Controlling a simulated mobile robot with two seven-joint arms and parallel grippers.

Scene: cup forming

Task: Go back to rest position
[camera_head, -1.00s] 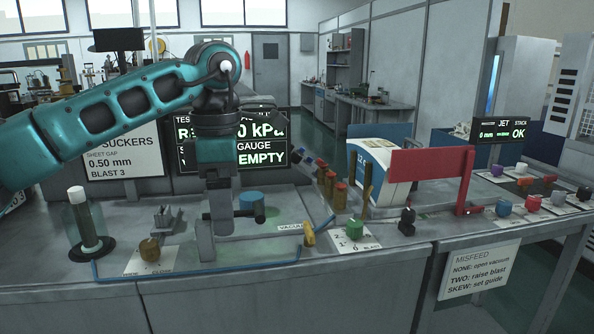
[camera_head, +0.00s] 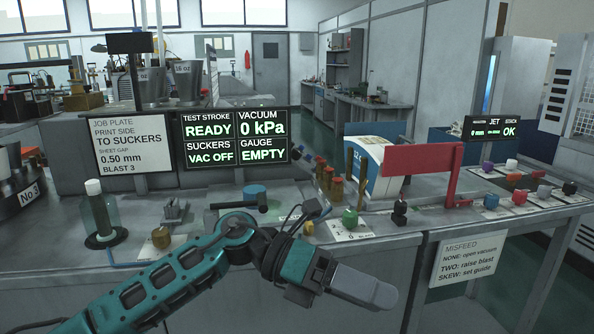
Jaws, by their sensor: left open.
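My left gripper (camera_head: 365,288) is low in front of the bench, at the end of my teal arm, which comes in from the bottom left. It points to the right, nothing shows held in it, and it is apart from the things on the bench. Its fingers are seen nearly edge-on. My right gripper is not in view.
A red guard (camera_head: 423,158) stands at right. Screens (camera_head: 235,138) read READY, VAC OFF, 0 kPa and EMPTY.

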